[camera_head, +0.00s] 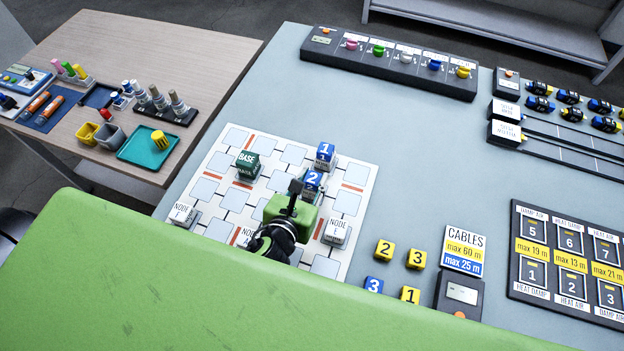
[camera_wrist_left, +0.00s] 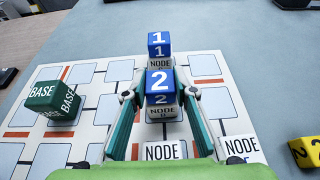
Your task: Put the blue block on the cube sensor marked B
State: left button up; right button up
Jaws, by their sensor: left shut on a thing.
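A blue block marked 2 (camera_head: 312,178) is between the fingers of my left gripper (camera_head: 298,190), which is shut on it. In the left wrist view the block (camera_wrist_left: 160,82) sits directly above a white node cube (camera_wrist_left: 162,112) and seems to touch it. That cube's letter is too blurred to read. Another blue block, marked 1 (camera_head: 325,151), rests on a node cube behind it; it also shows in the wrist view (camera_wrist_left: 159,43). A third blue block, marked 3 (camera_head: 373,285), lies on the table. My right gripper is not in view.
The white board (camera_head: 235,135) also carries a green BASE block (camera_head: 247,164) and other node cubes (camera_head: 337,232). Yellow blocks (camera_head: 385,249) lie to its right. A long rack with coloured knobs (camera_head: 390,62) stands at the back.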

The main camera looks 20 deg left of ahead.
pick_arm(q)
jog(key=shift+f, duration=0.2)
jog(key=o, duration=0.9)
jog(key=shift+o, duration=0.2)
jog(key=shift+r, duration=0.15)
jog(key=shift+s, duration=0.15)
jog(key=b+v, duration=0.1)
jog(key=v, duration=0.9)
jog(key=shift+s, duration=0.15)
jog(key=shift+b+v, duration=0.3)
jog(key=shift+v, duration=0.45)
jog(key=shift+r, duration=0.1)
